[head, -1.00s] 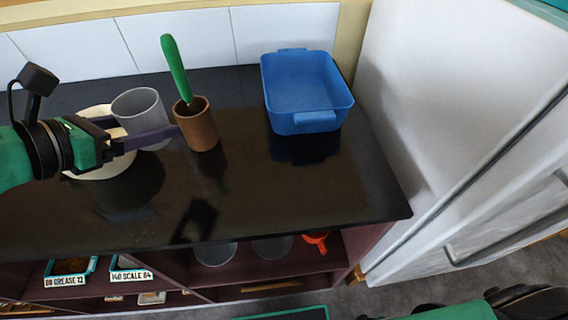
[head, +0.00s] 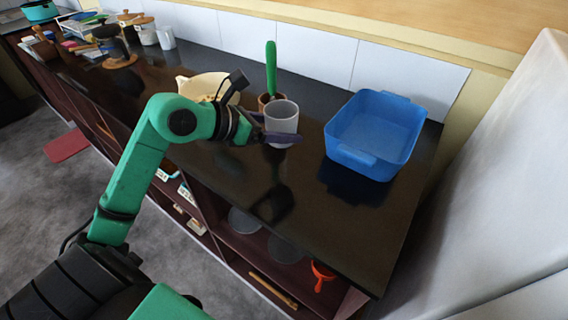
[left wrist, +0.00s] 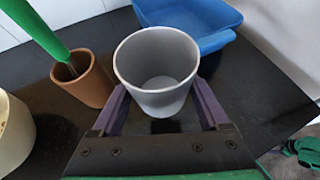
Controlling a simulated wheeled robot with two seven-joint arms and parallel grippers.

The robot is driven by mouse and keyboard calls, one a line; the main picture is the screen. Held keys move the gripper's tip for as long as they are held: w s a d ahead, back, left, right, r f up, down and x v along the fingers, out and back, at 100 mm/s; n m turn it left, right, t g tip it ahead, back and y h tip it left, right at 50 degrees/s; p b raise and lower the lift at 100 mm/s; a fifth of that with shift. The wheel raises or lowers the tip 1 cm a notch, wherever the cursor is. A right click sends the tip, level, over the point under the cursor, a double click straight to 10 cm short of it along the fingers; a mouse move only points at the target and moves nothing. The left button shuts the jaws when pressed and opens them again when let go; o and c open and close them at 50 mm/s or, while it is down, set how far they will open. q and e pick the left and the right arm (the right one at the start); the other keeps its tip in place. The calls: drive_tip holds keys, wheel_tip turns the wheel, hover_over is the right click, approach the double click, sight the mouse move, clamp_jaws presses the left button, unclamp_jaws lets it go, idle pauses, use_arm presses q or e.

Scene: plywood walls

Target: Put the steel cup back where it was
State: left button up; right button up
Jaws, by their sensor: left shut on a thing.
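The steel cup (head: 282,119) is a plain grey, empty, upright cup. My left gripper (head: 281,138) is shut on it, over the black counter. In the left wrist view the cup (left wrist: 157,72) stands between the two purple fingers of the left gripper (left wrist: 160,108), and I see down into it. Whether its base touches the counter is hard to tell. My right gripper is not in view.
A brown pot (left wrist: 88,82) with a green-handled tool stands close to the cup. A cream bowl (head: 203,84) is behind my left wrist. A blue tub (head: 352,158) stands to the right. Counter (head: 310,190) in front is clear. Shelves below hold several things.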

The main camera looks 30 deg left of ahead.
sight(280, 171)
use_arm(q)
drive_tip(key=f, duration=0.9)
drive_tip(key=shift+d+f, duration=0.2)
drive_tip(key=shift+f, duration=0.15)
drive_tip(key=o, duration=1.4)
drive_tip(key=shift+c, duration=0.2)
drive_tip(key=shift+r, duration=0.2)
drive_tip(key=shift+s+a, duration=0.15)
drive_tip(key=shift+s, duration=0.15)
drive_tip(key=b+v, duration=0.3)
drive_tip(key=v, duration=0.7)
drive_tip(key=shift+s+a, duration=0.15)
drive_tip(key=shift+s, duration=0.1)
drive_tip(key=shift+s+a+r, duration=0.15)
drive_tip(key=shift+s+r, duration=0.15)
drive_tip(key=shift+r, duration=0.1)
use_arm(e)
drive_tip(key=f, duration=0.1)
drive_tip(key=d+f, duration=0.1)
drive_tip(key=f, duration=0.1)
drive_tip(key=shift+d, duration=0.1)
